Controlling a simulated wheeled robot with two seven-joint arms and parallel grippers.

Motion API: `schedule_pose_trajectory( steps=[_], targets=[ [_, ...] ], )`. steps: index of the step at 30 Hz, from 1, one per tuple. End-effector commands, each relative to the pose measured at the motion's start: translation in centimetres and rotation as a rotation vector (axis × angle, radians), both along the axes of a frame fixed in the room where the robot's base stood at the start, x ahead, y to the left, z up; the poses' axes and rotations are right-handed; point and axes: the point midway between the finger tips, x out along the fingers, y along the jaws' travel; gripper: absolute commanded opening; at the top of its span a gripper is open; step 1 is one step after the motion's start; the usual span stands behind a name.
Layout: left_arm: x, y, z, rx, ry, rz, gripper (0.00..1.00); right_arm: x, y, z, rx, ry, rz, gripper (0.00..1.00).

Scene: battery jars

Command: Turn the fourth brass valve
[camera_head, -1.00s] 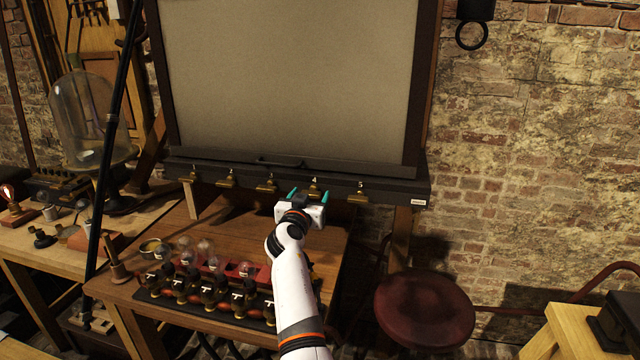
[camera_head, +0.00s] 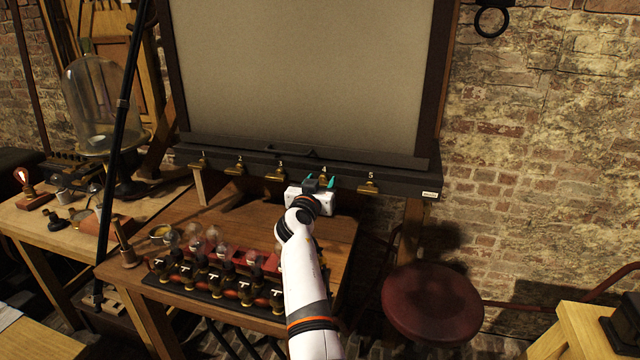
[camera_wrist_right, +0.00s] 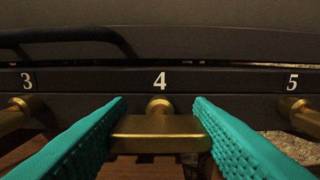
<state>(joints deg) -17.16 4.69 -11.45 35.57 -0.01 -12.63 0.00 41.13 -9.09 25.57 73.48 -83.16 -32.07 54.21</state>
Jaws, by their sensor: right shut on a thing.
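The fourth brass valve (camera_wrist_right: 158,130) sits under the white number 4 on the dark rail, its crossbar handle lying level. In the head view it is mostly hidden behind my right gripper (camera_head: 320,182). The gripper's teal fingers are shut on the handle, one at each end in the right wrist view. The third valve (camera_wrist_right: 16,116) and fifth valve (camera_wrist_right: 308,118) stand apart on either side there. In the head view the first valve (camera_head: 199,163) and second valve (camera_head: 235,169) hang farther left. My left gripper is not in view.
The dark rail (camera_head: 405,184) runs below a large pale panel (camera_head: 310,70). A wooden table (camera_head: 180,215) below holds several glass jars and a row of dark fittings (camera_head: 215,283). A round red stool (camera_head: 433,303) stands at right. A black pole (camera_head: 118,145) rises at left.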

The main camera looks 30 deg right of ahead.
Motion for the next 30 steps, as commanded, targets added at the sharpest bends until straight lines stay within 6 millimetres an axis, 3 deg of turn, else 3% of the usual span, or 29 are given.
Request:
schedule_pose_trajectory(
  steps=[11, 30],
  targets=[
    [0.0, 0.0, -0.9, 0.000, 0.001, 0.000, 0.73, 0.0, 0.0, -0.2, -0.106, 0.125, 0.001, 0.24],
    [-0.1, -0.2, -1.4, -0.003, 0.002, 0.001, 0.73, 0.1, 0.0, 0.0, -0.494, 0.579, -0.001, 0.24]
  ],
)
